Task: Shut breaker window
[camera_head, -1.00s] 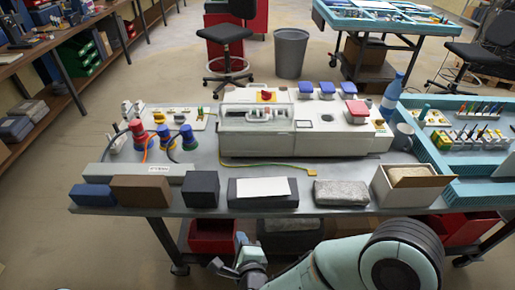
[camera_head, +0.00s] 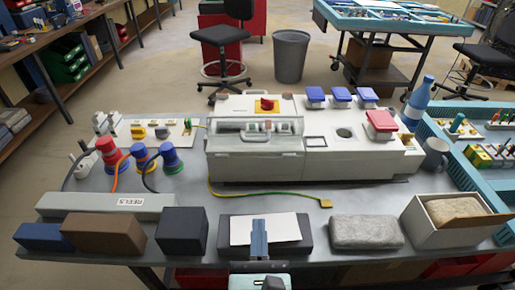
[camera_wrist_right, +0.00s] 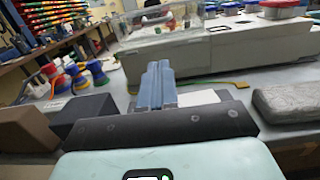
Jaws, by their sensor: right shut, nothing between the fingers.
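The grey-white socket box (camera_head: 355,163) stands at the middle of the table. At its left part, the breaker window (camera_head: 228,140) is a clear pane by the row of breakers. In the right wrist view the clear window (camera_wrist_right: 135,27) looks raised at a tilt, but its exact angle is hard to tell. My right gripper (camera_head: 259,226) is shut and empty, its blue-grey fingers together. It is over the dark block with white paper, in front of and apart from the box. Its fingers also show in the right wrist view (camera_wrist_right: 157,72). My left gripper is out of view.
A row of blocks, including a brown one (camera_head: 103,232) and a grey stone-like one (camera_head: 366,232), lines the front edge. Colored plugs (camera_head: 145,155) stand left of the box. A yellow-green cable (camera_head: 265,199) lies before it. A mug (camera_head: 436,155) and bottle (camera_head: 417,103) stand right.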

